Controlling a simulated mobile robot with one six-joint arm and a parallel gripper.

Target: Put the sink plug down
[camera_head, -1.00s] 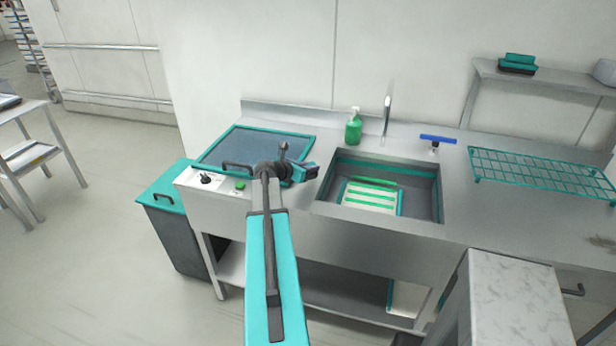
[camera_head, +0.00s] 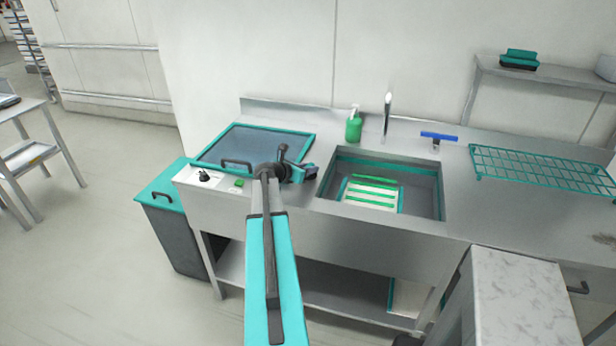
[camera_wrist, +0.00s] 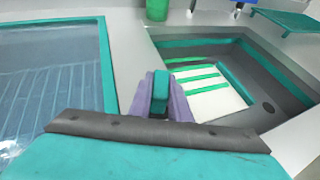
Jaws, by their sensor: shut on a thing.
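The sink plug (camera_wrist: 160,88) appears as a small teal block between the two purple-grey fingers of my gripper (camera_wrist: 160,104) in the wrist view. My gripper is shut on it. In the head view my gripper (camera_head: 307,173) is over the strip of steel counter between the lidded unit and the sink (camera_head: 428,192). The plug cannot be made out clearly there. Whether it touches the counter cannot be told.
A teal-framed lidded unit (camera_head: 262,143) is left of the sink. A green soap bottle (camera_head: 353,126), a faucet (camera_head: 387,112) and a blue squeegee (camera_head: 439,137) stand behind. A teal wire rack (camera_head: 540,168) lies right. The counter between sink and rack is clear.

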